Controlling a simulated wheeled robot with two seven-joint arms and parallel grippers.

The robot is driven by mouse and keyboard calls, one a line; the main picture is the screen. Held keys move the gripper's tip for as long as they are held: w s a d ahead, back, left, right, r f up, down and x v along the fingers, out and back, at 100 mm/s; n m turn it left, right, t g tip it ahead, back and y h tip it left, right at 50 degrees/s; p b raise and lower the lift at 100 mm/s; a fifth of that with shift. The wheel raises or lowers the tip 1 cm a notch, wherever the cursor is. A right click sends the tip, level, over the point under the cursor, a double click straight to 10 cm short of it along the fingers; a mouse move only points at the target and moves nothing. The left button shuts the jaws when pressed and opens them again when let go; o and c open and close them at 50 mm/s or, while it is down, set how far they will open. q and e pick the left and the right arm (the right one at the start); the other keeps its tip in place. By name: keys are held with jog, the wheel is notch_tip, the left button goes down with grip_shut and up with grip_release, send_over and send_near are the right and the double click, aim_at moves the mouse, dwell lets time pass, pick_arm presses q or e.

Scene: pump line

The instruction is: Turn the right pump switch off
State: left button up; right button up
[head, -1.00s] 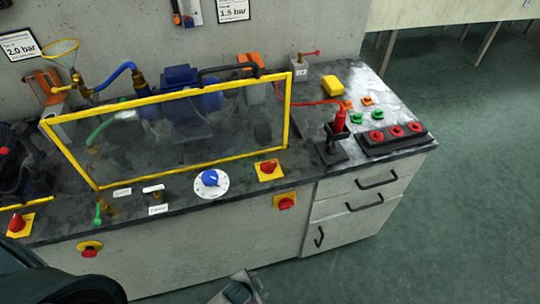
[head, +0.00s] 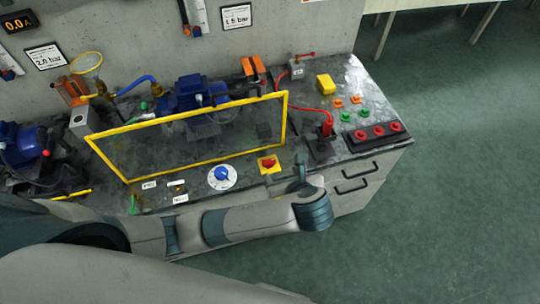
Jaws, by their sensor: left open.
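A red rotary switch (head: 268,162) on a yellow square plate sits on the bench top, right of the blue dial and in front of the right pump's guard. The angle of its knob is too small to tell. My left gripper (head: 290,180) is at the bench's front edge, just right of and nearer than this switch. It is open and empty, and appears apart from the switch. The blue pump (head: 187,93) stands behind the clear yellow-framed guard (head: 205,163). My right gripper is not in view.
A blue dial (head: 222,176) on a white disc lies left of the switch. A black stand with a red plug (head: 326,128), a black strip with red sockets (head: 377,133) and a yellow block (head: 325,84) are to the right. My left arm covers much of the cabinet front.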

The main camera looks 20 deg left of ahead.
pick_arm(q)
jog(key=shift+a, duration=0.1)
dwell(0.3)
jog(key=p, duration=0.2)
send_near(269, 161)
jog(key=x, duration=0.8)
jog(key=shift+w+a+f, duration=0.1)
jog(key=shift+w+f, duration=0.05)
jog(key=c, duration=1.1)
jog(key=shift+o, duration=0.2)
